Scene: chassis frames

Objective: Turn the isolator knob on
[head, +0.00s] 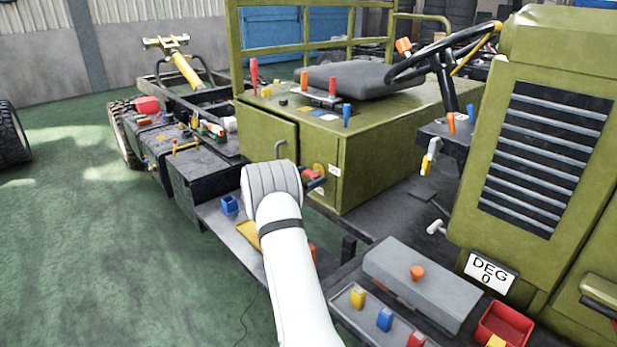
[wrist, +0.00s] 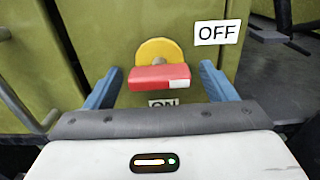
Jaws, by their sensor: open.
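The isolator knob has a red handle (wrist: 158,78) with a white end, in front of a round yellow plate (wrist: 160,52) on the green panel. In the wrist view the handle lies level, its white end to the right. An OFF label (wrist: 217,33) is to the upper right; an ON label (wrist: 163,102) is below, partly hidden. My gripper (wrist: 158,85) is open, with one blue finger on each side of the handle and gaps between. In the head view the red handle (head: 310,174) and yellow plate (head: 318,169) show just right of my gripper (head: 316,181), partly hidden.
A green cabinet (head: 270,140) with a seat (head: 345,78) and several levers stands behind. A step (head: 215,222) with a blue box (head: 229,204) lies below left. A grey box (head: 420,280) and red tray (head: 503,325) are in front right.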

